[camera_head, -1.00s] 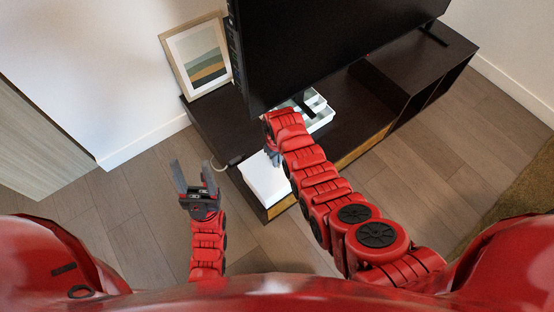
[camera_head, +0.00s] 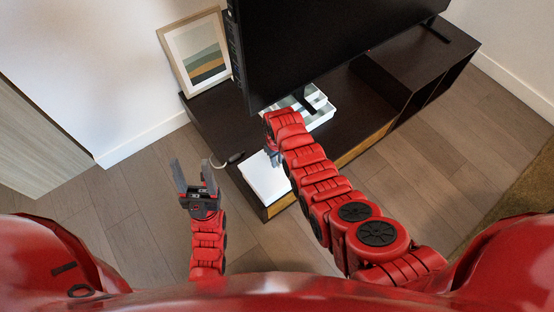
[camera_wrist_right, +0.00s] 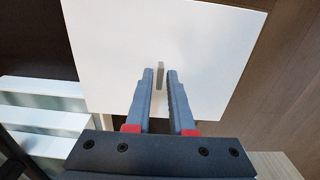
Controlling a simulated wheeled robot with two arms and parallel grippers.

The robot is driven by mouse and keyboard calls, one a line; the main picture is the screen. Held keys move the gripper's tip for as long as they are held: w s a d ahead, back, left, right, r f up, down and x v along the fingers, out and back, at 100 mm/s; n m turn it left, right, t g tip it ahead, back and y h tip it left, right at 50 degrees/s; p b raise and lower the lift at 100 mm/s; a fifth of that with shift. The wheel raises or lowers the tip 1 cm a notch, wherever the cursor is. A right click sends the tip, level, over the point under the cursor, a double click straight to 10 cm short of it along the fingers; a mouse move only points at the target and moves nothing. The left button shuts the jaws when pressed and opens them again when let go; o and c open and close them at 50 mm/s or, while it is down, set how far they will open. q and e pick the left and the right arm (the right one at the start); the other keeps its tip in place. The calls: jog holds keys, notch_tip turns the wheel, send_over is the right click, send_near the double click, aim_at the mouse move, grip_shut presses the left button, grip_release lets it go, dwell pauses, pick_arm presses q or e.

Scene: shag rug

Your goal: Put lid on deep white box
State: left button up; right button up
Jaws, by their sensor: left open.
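A flat white panel, seemingly the lid (camera_head: 262,182), lies at the near left end of the dark TV stand. In the right wrist view the lid (camera_wrist_right: 205,45) is large, with a small grey upright handle (camera_wrist_right: 160,75) near its middle. My right gripper (camera_wrist_right: 160,72) is over it, fingers slightly apart with the handle between the tips; contact does not show clearly. In the head view my right gripper (camera_head: 273,155) is mostly hidden by its own arm. Whether the deep white box is beneath the lid is hidden. My left gripper (camera_head: 192,178) is open and empty, left of the stand.
The dark stand (camera_head: 222,115) carries a large TV (camera_head: 320,40), a framed picture (camera_head: 195,52) and a white divided tray (camera_head: 322,112) behind the lid. The wood floor (camera_head: 135,195) at left is clear.

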jog(key=shift+o, duration=1.3)
jog(key=shift+r+p, duration=0.3)
jog(key=shift+r, duration=0.35)
notch_tip(320, 180, up, 16)
jog(key=p, duration=0.3)
